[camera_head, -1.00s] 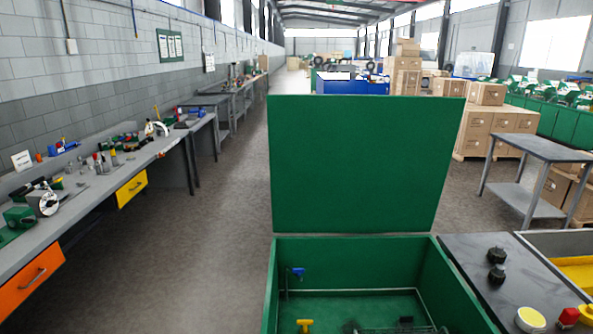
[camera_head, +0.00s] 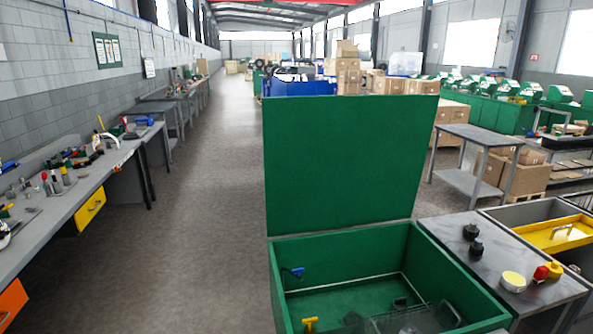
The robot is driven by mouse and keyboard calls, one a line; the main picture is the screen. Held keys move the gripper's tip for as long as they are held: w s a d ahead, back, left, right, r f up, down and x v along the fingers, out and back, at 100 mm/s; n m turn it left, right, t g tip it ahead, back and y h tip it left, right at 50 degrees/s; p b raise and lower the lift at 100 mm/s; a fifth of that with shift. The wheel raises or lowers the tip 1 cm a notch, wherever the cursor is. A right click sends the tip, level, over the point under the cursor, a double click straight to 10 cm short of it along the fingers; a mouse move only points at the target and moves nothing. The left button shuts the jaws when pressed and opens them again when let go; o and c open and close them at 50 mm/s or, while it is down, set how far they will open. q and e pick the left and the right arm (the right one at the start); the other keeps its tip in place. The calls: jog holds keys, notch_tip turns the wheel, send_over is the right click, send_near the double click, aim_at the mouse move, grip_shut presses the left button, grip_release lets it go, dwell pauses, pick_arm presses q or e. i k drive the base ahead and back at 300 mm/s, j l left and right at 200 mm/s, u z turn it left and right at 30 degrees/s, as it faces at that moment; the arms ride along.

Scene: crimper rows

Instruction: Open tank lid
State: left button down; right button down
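The green tank lid (camera_head: 345,165) stands upright at the back edge of the green tank, so the lid is open. The tank (camera_head: 290,250) is in the lower middle of the head view, and its inside shows. In it are a blue-handled fitting (camera_head: 295,273), a yellow fitting (camera_head: 310,323) and a wire basket (camera_head: 415,320) near the front, partly cut off by the picture edge. Neither of my grippers is in view.
A dark worktop (camera_head: 495,255) with black knobs, a cream button and a red and yellow part adjoins the tank on the right. A yellow tray (camera_head: 555,234) lies beyond it. A long bench (camera_head: 95,180) runs along the left. The floor between is clear.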

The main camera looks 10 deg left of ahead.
aim_at(343, 161)
jog(key=j+z, duration=0.15)
jog(key=j, duration=0.95)
jog(key=i+j+z, duration=0.1)
jog(key=j, duration=0.45)
jog(key=i+j+z, duration=0.1)
jog(key=j, duration=0.45)
jog(key=i+j, duration=0.2)
jog(key=j, duration=0.15)
jog(key=i+j+z, duration=0.15)
jog(key=i+j, duration=0.3)
jog(key=j, duration=0.2)
